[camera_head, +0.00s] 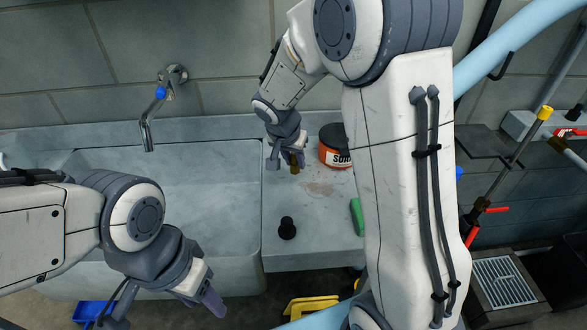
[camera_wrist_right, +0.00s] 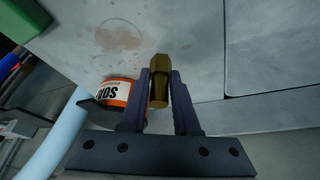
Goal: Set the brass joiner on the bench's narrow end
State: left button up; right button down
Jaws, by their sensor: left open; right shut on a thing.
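The brass joiner (camera_wrist_right: 168,72), a hex-ended brass fitting, is between the fingers of my right gripper (camera_wrist_right: 160,84). In the head view the joiner (camera_head: 295,168) shows below the right gripper (camera_head: 291,158), over the grey bench (camera_head: 325,235) between the sink and my right arm. I cannot tell whether it touches the bench top. My left gripper (camera_head: 213,301) is open and empty in front of the sink, low in the head view. My right arm hides part of the bench's right side.
A black plug (camera_head: 287,228) and a green item (camera_head: 357,217) are on the bench. The sink basin (camera_head: 180,205) is empty, with a tap (camera_head: 155,110) behind. The bench middle is clear.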

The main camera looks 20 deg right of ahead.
aim_at(294, 172)
jog(key=shift+w+a+f, duration=0.1)
jog(key=shift+w+f, duration=0.05)
jog(key=shift+f, duration=2)
jog(key=shift+f, duration=0.15)
jog(key=c, duration=0.6)
grip_release()
jog(key=shift+c, duration=0.2)
